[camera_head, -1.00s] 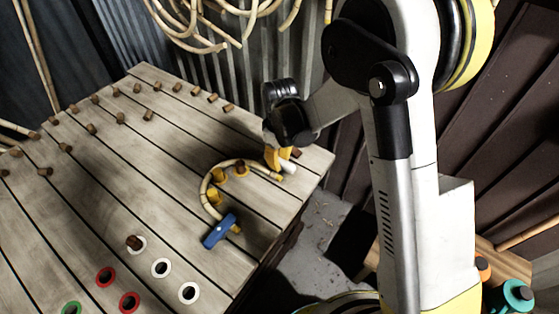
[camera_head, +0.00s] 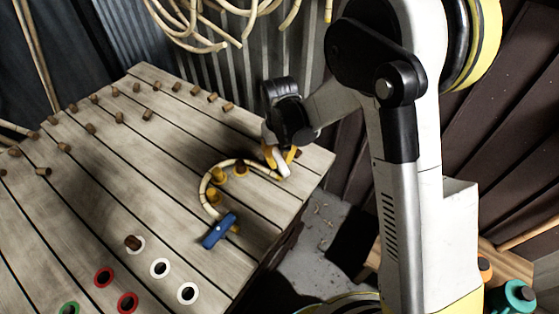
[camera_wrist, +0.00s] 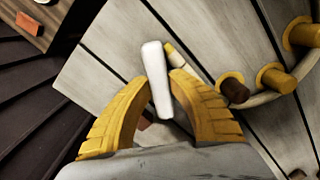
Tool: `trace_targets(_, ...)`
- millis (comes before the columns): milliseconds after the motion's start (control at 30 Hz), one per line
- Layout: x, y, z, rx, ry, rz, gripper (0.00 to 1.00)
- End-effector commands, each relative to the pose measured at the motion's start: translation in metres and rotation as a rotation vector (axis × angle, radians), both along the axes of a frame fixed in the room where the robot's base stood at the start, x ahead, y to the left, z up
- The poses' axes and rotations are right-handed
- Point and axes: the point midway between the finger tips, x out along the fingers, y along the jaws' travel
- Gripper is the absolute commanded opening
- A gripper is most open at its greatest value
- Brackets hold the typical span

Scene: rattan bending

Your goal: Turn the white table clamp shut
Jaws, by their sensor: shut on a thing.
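The white table clamp (camera_head: 284,168) sits near the right corner of the slatted table, at the end of the bent rattan (camera_head: 210,183). In the wrist view the white clamp handle (camera_wrist: 156,76) stands between the yellow fingers. My gripper (camera_head: 281,157) reaches down over the clamp and is shut on its handle; it also shows in the wrist view (camera_wrist: 158,80). The rattan curves round yellow-collared pegs (camera_head: 220,174). A blue clamp (camera_head: 219,231) holds its other end. The clamp's base is partly hidden by the handle and fingers.
The table (camera_head: 130,190) carries several brown pegs along its far and left sides. White, red and green rings (camera_head: 160,268) lie around holes at the front. Rattan coils (camera_head: 195,25) hang at the back. A small wooden stand (camera_head: 505,262) is at right.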

Motion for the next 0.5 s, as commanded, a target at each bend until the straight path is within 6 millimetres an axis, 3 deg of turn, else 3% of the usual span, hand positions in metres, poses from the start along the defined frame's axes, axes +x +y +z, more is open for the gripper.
trace_targets(500,-0.0004,-0.0001,-0.0007,0.0,0.001,-0.49,0.0)
